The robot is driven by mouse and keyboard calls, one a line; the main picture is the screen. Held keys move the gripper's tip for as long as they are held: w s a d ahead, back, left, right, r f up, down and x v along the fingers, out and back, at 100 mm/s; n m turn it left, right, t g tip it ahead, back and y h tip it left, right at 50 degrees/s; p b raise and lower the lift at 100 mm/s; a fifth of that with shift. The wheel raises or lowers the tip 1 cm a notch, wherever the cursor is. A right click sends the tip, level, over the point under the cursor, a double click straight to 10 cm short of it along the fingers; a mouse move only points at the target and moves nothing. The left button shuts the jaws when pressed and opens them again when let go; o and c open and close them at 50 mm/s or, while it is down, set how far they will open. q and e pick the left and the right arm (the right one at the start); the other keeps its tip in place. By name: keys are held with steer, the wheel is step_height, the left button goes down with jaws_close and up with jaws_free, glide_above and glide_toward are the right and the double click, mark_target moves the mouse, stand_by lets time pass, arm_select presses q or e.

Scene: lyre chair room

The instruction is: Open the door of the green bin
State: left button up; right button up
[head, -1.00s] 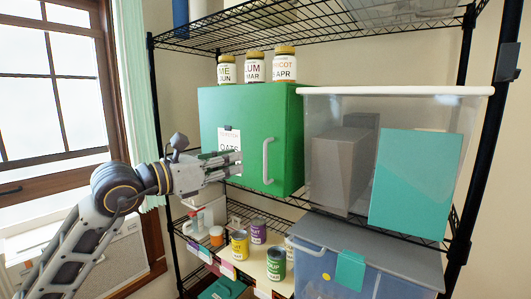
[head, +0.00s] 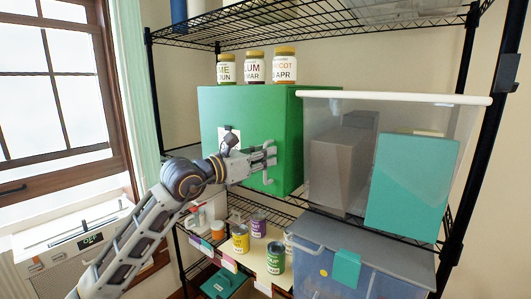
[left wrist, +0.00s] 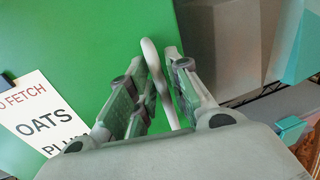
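The green bin (head: 245,110) stands on the wire shelf in the head view, its front door shut. The door's pale upright handle (head: 268,178) is near its right edge, partly hidden by my left gripper (head: 270,157). In the left wrist view the handle (left wrist: 152,60) runs between the two fingers of my left gripper (left wrist: 157,75), which are apart on either side of it. I cannot tell whether a finger touches it. The door bears a white label (left wrist: 42,120) reading OATS. My right gripper is not in view.
Several jars (head: 255,68) stand on top of the bin. A clear tub (head: 390,103) holding boxes stands close on its right. Cans (head: 240,240) and a lidded blue tub (head: 350,240) sit below. A window (head: 50,90) is at the left.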

arm_select(q)
steer(key=shift+w+d, duration=0.15)
steer(key=shift+d, duration=0.05)
jaws_close()
steer(key=shift+a, duration=0.1)
stand_by(0.5)
